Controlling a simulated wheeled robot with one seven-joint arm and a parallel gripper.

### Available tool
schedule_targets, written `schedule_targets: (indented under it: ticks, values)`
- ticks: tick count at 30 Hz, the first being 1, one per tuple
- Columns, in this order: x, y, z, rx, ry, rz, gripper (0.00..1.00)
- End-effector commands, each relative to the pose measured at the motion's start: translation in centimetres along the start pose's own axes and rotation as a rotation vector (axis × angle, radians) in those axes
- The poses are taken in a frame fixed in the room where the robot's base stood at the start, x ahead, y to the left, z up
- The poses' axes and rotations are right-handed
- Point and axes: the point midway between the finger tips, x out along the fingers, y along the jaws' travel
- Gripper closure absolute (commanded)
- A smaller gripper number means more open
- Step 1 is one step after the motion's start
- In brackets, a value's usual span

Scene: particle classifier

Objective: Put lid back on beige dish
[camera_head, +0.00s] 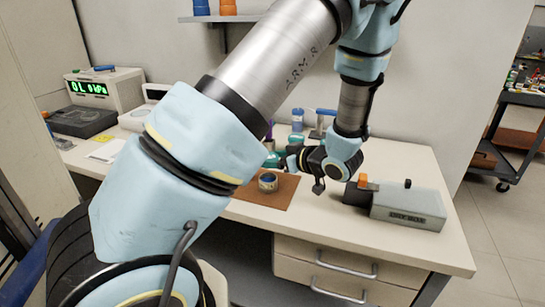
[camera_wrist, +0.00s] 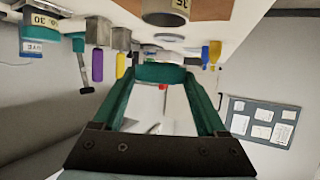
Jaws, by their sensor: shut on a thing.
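The beige dish (camera_head: 267,182) stands open-topped on a brown mat, with dark blue inside. In the wrist view, which is upside down, a numbered label shows on the dish (camera_wrist: 165,12) at the top edge. My gripper (camera_wrist: 160,82) has its two green fingers shut on a teal, flat piece (camera_wrist: 160,72), seen edge-on, which looks like the lid. In the head view my gripper (camera_head: 287,159) is above and right of the dish, apart from it. The held piece is hard to make out there.
The brown mat (camera_head: 283,195) lies on the pale bench. A grey box (camera_head: 408,207) with an orange part stands right of my gripper. Teal and labelled containers (camera_wrist: 75,43) stand nearby. A display instrument (camera_head: 104,88) is at the far left. The bench's right front is clear.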

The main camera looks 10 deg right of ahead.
Motion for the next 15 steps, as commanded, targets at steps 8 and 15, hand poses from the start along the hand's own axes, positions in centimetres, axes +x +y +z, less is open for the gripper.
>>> schedule_targets:
  ticks: [8,15]
  values:
    - [0.9,0.0,2.2,0.0,0.0,0.001,0.79]
    - [1.5,0.0,3.5,0.001,0.001,0.0,0.79]
